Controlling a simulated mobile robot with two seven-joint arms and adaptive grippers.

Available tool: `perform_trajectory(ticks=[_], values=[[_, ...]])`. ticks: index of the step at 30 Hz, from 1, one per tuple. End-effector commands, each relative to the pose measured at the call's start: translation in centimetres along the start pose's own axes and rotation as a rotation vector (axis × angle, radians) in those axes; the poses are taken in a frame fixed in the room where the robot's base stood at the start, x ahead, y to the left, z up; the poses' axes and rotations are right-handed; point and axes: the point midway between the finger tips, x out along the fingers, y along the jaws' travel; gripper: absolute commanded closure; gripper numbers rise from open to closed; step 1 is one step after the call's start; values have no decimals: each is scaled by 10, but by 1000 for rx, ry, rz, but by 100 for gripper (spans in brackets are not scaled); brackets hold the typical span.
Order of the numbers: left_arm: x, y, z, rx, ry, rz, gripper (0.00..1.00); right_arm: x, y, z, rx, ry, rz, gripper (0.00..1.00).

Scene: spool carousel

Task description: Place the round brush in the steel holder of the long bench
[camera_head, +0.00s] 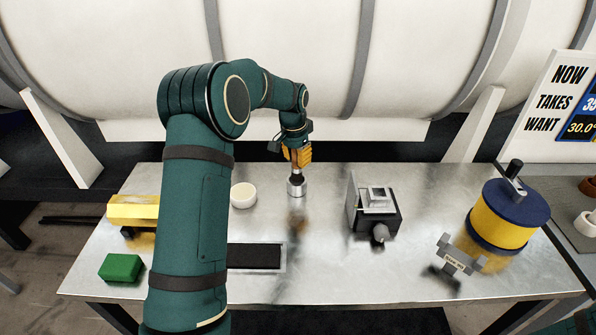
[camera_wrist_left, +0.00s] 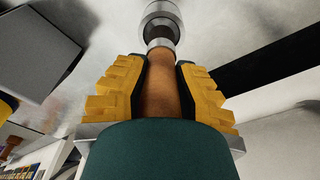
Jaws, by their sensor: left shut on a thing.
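The round brush has a brown wooden handle (camera_wrist_left: 162,92) and a pale metal ferrule with a dark tip. My left gripper (camera_head: 297,160) is shut on the handle, with its yellow ribbed fingers on both sides in the left wrist view (camera_wrist_left: 161,68). The brush points down at the steel holder (camera_head: 296,189), a small round cup on the long bench (camera_head: 325,215). In the wrist view the dark tip is at the mouth of the holder (camera_wrist_left: 157,9). I cannot tell how deep it sits. My right gripper is out of view.
A cream round pot (camera_head: 243,195) stands left of the holder, and a grey and black device (camera_head: 373,210) stands to the right. A yellow and blue drum (camera_head: 503,222), a small grey stand (camera_head: 460,255), a green block (camera_head: 121,267) and a dark tray (camera_head: 255,257) are also there.

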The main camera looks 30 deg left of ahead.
Motion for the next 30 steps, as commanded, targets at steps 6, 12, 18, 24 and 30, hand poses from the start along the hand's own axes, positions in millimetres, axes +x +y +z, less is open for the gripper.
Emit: perform_trajectory(ticks=[6,12,18,24,30], values=[[35,0,4,0,-4,2,100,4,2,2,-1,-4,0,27],[43,0,4,0,0,0,100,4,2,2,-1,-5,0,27],[44,0,5,0,-1,0,100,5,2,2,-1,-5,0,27],[48,0,5,0,-1,0,55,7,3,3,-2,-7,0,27],[48,0,5,0,-1,0,52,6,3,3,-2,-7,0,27]])
